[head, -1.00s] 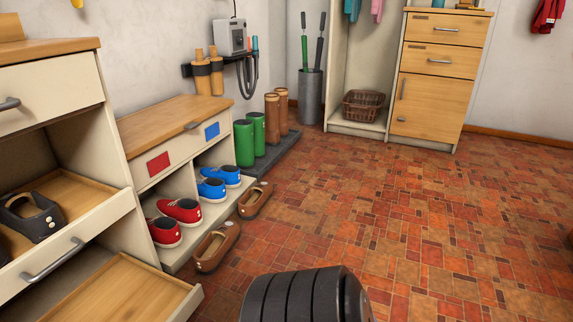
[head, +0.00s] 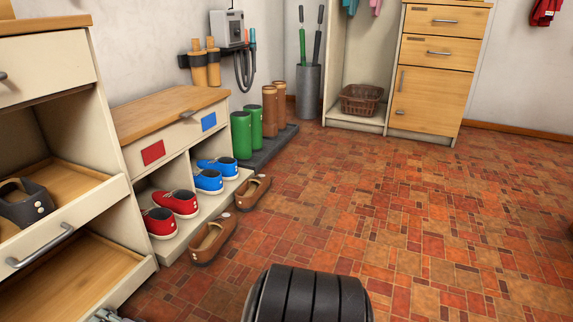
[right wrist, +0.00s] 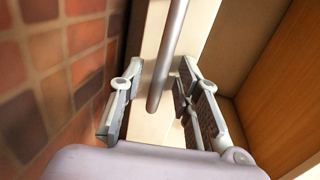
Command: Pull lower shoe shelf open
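The lower shoe shelf (head: 136,280) is at the bottom left of the head view, partly slid out, with a bare wooden board; its front is mostly cut off. In the right wrist view a grey bar handle (right wrist: 167,60) runs along a cream front panel (right wrist: 196,35), probably this shelf's. My right gripper (right wrist: 158,95) is open, one finger on each side of the bar, with gaps showing. A bit of a gripper (head: 105,315) shows at the bottom edge of the head view. My left gripper is not identifiable in view.
Above is the upper shoe shelf (head: 95,207), slid out, with a dark shoe (head: 28,205). Brown shoes (head: 213,238) lie on the floor by the low shoe bench (head: 160,240), near the shelf's right corner. The tiled floor (head: 400,200) is clear.

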